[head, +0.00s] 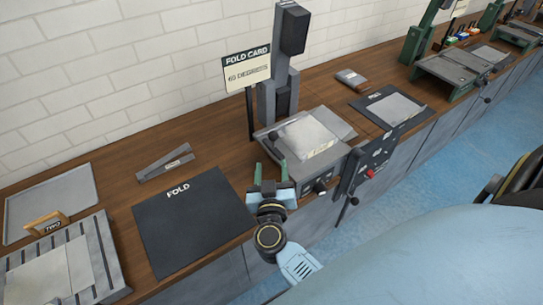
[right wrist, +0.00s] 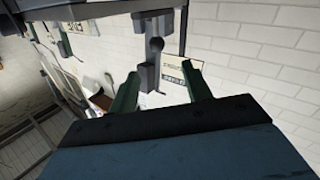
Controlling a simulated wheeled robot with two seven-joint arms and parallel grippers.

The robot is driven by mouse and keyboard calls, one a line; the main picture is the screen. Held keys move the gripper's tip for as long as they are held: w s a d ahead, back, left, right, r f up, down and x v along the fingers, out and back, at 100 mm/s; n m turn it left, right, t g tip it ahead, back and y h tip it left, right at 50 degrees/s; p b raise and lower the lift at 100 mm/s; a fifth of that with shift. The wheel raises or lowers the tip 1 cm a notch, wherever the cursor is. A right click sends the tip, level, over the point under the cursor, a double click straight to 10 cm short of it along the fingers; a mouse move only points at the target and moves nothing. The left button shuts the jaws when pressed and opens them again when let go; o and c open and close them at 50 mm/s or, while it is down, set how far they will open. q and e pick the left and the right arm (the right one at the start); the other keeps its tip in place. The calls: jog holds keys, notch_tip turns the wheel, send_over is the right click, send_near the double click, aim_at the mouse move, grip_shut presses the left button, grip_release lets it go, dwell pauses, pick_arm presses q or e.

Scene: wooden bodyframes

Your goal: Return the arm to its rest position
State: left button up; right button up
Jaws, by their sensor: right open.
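My right gripper (head: 270,173) is open, with its two green fingers apart and nothing between them. In the head view it hangs in front of the press machine (head: 320,137), near the front edge of the bench. In the right wrist view its green fingers (right wrist: 158,95) point toward the white brick wall and the grey post of the machine (right wrist: 153,75). My left gripper is not in either view.
The wooden bench (head: 120,190) holds a black FOLD mat (head: 190,225), a grey tray (head: 50,203), a grooved board with paper (head: 90,260) and a FOLD CARD sign (head: 247,70). A control panel with a red knob (head: 370,173) fronts the bench.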

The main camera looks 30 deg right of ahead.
jog(key=shift+s+a, duration=0.2)
jog(key=shift+s, duration=0.1)
dwell(0.4)
